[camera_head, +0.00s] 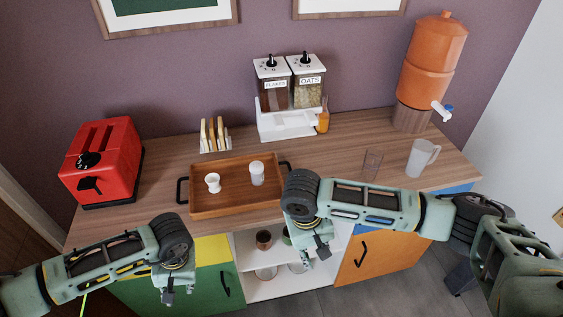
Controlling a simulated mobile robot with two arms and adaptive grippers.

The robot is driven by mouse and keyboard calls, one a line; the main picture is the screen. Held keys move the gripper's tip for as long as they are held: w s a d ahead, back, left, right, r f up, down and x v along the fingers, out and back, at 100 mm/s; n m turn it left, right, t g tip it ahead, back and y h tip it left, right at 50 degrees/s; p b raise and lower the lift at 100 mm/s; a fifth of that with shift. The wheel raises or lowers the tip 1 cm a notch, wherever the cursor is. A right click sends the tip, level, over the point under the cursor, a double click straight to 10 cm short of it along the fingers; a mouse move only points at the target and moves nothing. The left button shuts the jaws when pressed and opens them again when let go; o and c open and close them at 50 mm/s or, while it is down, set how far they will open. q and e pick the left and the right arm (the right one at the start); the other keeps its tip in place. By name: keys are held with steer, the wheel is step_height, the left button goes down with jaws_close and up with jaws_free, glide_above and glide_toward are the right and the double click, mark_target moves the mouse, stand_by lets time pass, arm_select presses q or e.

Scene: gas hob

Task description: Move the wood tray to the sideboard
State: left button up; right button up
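The wood tray (236,198) sits on the wooden top of the sideboard (337,150), near its front edge. It has dark handles at its left and right ends. A small white egg-cup-like cup (213,182) and a white shaker-like piece (257,173) stand in it. My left gripper (176,296) hangs in front of the sideboard, below and left of the tray, apart from it. My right gripper (307,262) hangs in front of the open shelf, below and right of the tray. My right arm hides the tray's right front corner. Both gripper openings are too small to tell.
A red toaster (103,164) stands left of the tray, and a toast rack (214,134) behind it. A cereal dispenser (289,98) stands at the back. A glass (372,164), a clear jug (421,158) and an orange water dispenser (430,62) stand right.

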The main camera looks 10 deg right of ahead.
step_height(320, 180, up, 6)
steer(key=a, duration=0.1)
stand_by(0.5)
